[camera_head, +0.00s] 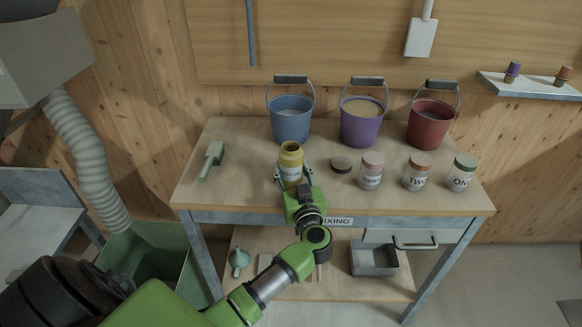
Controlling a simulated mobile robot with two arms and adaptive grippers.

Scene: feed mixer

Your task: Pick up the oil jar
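The oil jar (291,159) is yellow with a pale label whose text is partly hidden, and its dark mouth is open at the top. My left gripper (293,174) reaches in from the front, with one finger on each side of the jar's lower part. A small gap seems to show at the right finger, and the gripper looks open around the jar. The gripper's body hides the foot of the jar. My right gripper is not in view.
A dark round lid (341,164) lies right of the jar. Further right stand jars with pink (371,170), brown (417,171) and green (462,172) lids. Blue (291,122), purple (361,125) and red (430,126) buckets stand behind. A grey-green tool (212,158) lies left.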

